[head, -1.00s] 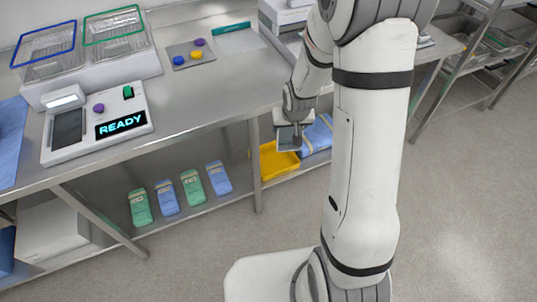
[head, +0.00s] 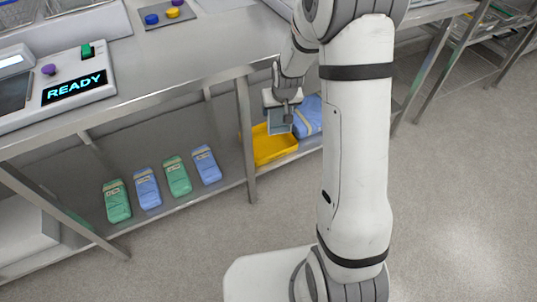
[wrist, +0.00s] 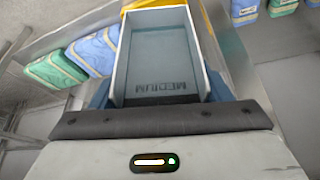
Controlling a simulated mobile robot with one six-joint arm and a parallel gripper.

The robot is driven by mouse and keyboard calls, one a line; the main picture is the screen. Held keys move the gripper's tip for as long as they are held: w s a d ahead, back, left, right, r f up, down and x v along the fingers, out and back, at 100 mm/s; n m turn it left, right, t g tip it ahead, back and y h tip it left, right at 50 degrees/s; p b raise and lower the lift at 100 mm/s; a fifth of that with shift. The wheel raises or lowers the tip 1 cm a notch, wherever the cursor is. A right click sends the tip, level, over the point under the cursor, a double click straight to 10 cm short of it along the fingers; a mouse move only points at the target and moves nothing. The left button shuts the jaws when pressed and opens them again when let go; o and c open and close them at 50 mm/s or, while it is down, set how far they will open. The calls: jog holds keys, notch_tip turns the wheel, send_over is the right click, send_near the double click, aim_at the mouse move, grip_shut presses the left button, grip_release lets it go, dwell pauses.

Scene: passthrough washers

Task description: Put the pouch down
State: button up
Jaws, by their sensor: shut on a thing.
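My gripper (head: 284,100) is shut on a flat grey-blue pouch (head: 278,122) with pale raised edges. In the wrist view the pouch (wrist: 158,55) reaches away from the gripper, and the word MEDIUM shows near its gripped end. My fingertips are mostly hidden behind it. In the head view the pouch hangs in front of the yellow tray (head: 274,150) on the lower shelf. I cannot tell whether it touches the tray. The tray's yellow also shows behind the pouch's far end in the wrist view.
Blue wrapped packs (head: 308,115) lie right of the tray. Several green and blue packs (head: 177,176) lie in a row on the lower shelf to the left. A table leg (head: 246,140) stands between them and the tray. The steel tabletop (head: 190,60) overhangs the shelf.

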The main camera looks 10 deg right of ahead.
jog(key=w+f+n+y+b, duration=0.1)
jog(key=w+f+n+b, duration=0.2)
jog(key=w+f+b, duration=1.4)
jog(key=s+d+p+x, duration=0.1)
jog(key=p+x, duration=0.2)
jog(key=x, duration=1.5)
jog(key=shift+s+f+p, duration=0.2)
jog(key=shift+f+p, duration=0.1)
jog(key=shift+f, duration=0.25)
jog(key=shift+d+f, duration=0.1)
jog(key=shift+f+b, duration=0.15)
jog(key=shift+b, duration=0.15)
jog(key=o, duration=0.9)
jog(key=shift+o, duration=0.2)
